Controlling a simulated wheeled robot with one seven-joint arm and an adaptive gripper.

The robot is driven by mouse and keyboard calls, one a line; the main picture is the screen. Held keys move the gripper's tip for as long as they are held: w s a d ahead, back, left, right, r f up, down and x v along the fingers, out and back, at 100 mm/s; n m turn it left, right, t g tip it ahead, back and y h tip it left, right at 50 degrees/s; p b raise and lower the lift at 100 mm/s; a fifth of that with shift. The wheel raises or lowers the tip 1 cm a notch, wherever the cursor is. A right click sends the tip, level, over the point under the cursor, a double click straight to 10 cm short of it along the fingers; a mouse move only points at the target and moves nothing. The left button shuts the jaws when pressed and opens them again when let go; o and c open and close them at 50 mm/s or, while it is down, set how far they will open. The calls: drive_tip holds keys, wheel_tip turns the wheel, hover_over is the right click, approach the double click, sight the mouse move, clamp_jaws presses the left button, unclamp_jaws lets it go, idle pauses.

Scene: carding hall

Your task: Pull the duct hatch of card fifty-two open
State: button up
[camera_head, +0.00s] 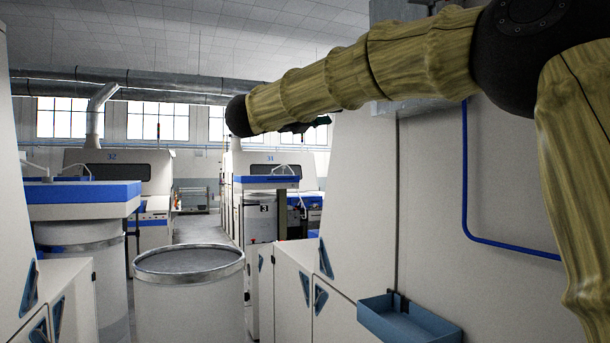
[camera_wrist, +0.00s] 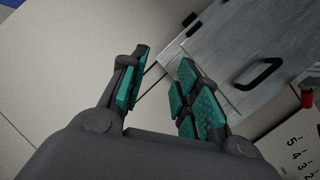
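A grey metal hatch panel (camera_wrist: 232,50) with a black bar handle (camera_wrist: 258,74) lies at the upper right of the wrist view. No card number shows on it, so I cannot tell whether it belongs to card fifty-two.
A red knob (camera_wrist: 307,98) and a numbered scale (camera_wrist: 298,150) sit right of the hatch. In the head view, a large can (camera_head: 190,300) stands in the aisle, machines 32 (camera_head: 112,157) and 31 (camera_head: 270,157) stand behind, and a blue tray (camera_head: 408,325) juts from the right-hand machine.

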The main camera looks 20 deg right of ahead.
drive_tip(key=w+a+f+n+t, duration=0.1)
drive_tip(key=w+f+n, duration=0.3)
drive_tip(key=f, duration=0.4)
drive_tip(key=w+a+f+n+t+y, duration=0.1)
drive_tip(key=w+f+n+t, duration=0.2)
drive_tip(key=f, duration=0.4)
drive_tip(key=shift+w+f+n+y, duration=0.35)
drive_tip(key=shift+w+n, duration=0.15)
drive_tip(key=shift+w, duration=0.3)
drive_tip(key=shift+a, duration=0.1)
